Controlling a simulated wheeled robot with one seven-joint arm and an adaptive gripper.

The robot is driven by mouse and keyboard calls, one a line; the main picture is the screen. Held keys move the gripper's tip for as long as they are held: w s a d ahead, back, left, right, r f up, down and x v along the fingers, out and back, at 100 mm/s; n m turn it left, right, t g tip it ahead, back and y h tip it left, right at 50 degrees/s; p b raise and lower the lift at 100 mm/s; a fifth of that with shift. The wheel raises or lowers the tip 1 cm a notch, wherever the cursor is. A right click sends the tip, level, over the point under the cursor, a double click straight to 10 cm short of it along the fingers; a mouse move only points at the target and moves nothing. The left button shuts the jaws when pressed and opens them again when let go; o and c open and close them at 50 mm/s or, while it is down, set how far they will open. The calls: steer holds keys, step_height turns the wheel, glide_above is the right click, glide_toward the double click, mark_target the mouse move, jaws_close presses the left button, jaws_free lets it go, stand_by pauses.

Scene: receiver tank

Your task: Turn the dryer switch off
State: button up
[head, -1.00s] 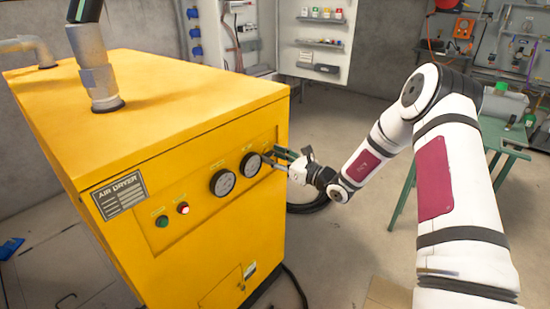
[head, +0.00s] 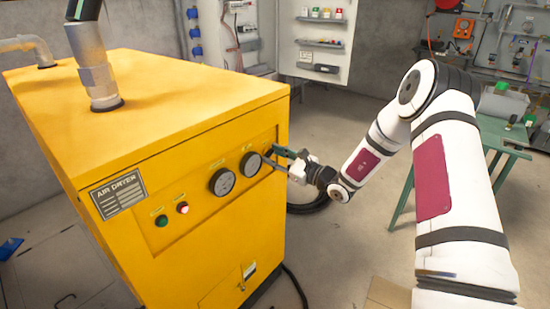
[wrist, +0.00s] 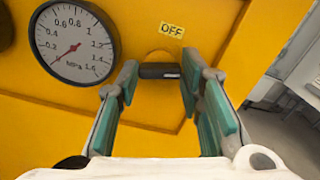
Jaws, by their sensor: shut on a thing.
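The yellow air dryer (head: 190,112) stands at the left in the head view. Its dryer switch (wrist: 160,70) shows in the wrist view as a dark, short handle lying crosswise just below a yellow OFF label (wrist: 172,31). My gripper (head: 270,158) reaches the right end of the dryer's front panel, beside the gauges. In the wrist view its green-padded fingers stand at either end of the handle and are shut on it.
Two round gauges (head: 222,181) sit left of my gripper, with a green lamp (head: 163,221) and a lit red lamp (head: 182,208) further left. A green table (head: 500,135) stands at the right.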

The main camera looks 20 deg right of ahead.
steer(key=n+b, duration=0.1)
steer(key=n, duration=0.2)
steer(key=shift+f+n, duration=0.1)
steer(key=shift+n, duration=0.3)
steer(key=n+b, duration=1)
steer(key=shift+n+b, duration=0.3)
steer(key=o, duration=0.9)
steer(key=v, duration=1.2)
